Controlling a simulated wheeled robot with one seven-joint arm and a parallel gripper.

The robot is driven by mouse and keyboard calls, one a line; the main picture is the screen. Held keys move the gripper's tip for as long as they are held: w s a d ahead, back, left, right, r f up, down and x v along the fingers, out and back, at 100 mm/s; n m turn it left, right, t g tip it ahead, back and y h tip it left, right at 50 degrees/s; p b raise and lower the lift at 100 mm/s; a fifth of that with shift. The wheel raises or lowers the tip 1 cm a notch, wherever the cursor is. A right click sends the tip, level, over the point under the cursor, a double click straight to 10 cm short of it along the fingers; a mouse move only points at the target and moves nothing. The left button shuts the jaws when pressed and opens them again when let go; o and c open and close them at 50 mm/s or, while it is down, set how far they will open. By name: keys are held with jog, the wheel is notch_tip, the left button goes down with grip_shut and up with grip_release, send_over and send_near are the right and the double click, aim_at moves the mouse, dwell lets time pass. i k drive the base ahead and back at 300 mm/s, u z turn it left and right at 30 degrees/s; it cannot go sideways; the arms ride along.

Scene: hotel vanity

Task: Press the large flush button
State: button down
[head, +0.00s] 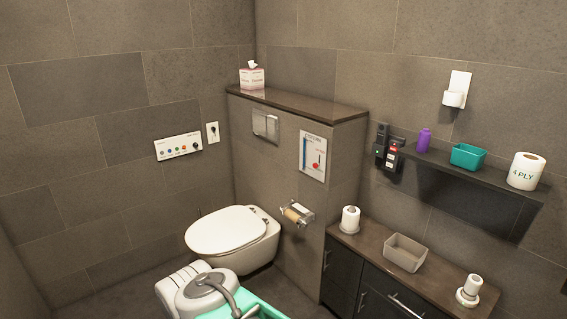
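The metal flush plate (266,125) is set in the tiled box wall above the toilet (228,232). It is small in the head view, and I cannot clearly tell its large button from the small one. The toilet lid is down. White, grey and teal parts, which look like my own body, show at the bottom of the picture, below and in front of the toilet. My gripper's fingers do not show. Nothing is seen touching the flush plate.
A tissue box (252,77) stands on the ledge (300,104) above the plate. A roll holder (297,213) juts out right of the toilet. The low cabinet (375,247) and wall shelf (485,177) are at right. The space before the flush plate looks clear.

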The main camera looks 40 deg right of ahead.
aim_at(260, 120)
jog(key=z, duration=0.65)
jog(key=i, duration=0.55)
jog(key=z, duration=0.95)
jog(key=i, duration=0.8)
jog(key=z, duration=0.1)
